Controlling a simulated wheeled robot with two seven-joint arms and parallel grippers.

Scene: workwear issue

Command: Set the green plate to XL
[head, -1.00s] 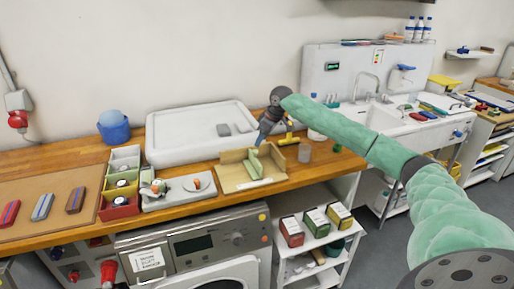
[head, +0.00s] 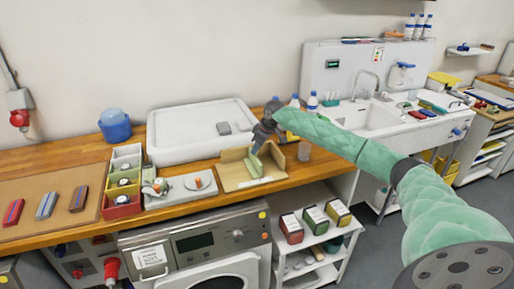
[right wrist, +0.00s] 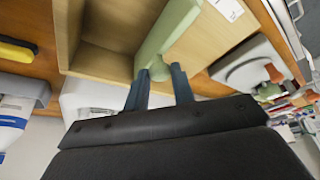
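The green plate (head: 254,162) stands upright in a light wooden holder (head: 235,181) on the wooden counter. In the right wrist view the plate (right wrist: 172,32) runs up from a green knob (right wrist: 159,69). My right gripper (head: 257,148) is down at the plate. Its two dark fingers (right wrist: 159,77) lie on either side of the knob; I cannot tell whether they press on it. A white label strip lies on the holder's front, too small to read, so the size setting cannot be read. My left gripper is not in view.
A grey base with round pieces (head: 190,190) and a stack of coloured bins (head: 123,207) are to the left. Bottles (head: 312,101) stand behind my right arm.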

